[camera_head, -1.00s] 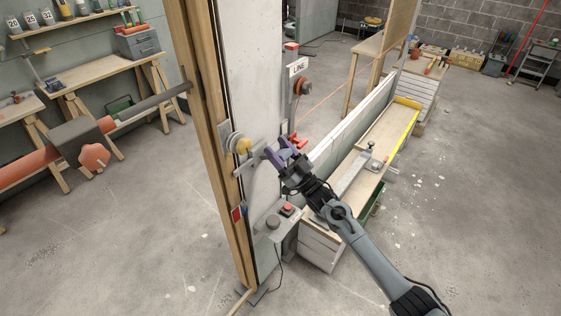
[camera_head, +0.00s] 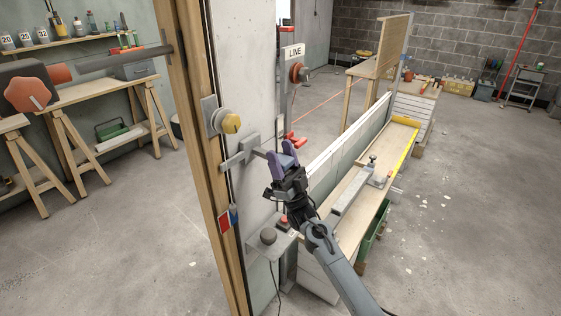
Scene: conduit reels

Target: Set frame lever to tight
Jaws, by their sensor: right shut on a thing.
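The grey frame lever (camera_head: 241,155) is mounted on the wooden frame post (camera_head: 195,150), in the middle of the view. Its bar sticks out to the right, nearly level. My right gripper (camera_head: 281,155), with purple fingers, comes from the lower right and is shut on the lever's outer end, which the fingers partly hide. My left gripper is not in view.
A grey box with a dark round button (camera_head: 268,236) stands just below the gripper. A long bench (camera_head: 352,235) with a yellow edge runs behind my arm. A LINE sign (camera_head: 293,52) and a red knob (camera_head: 298,73) are above. Open floor (camera_head: 460,220) lies right.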

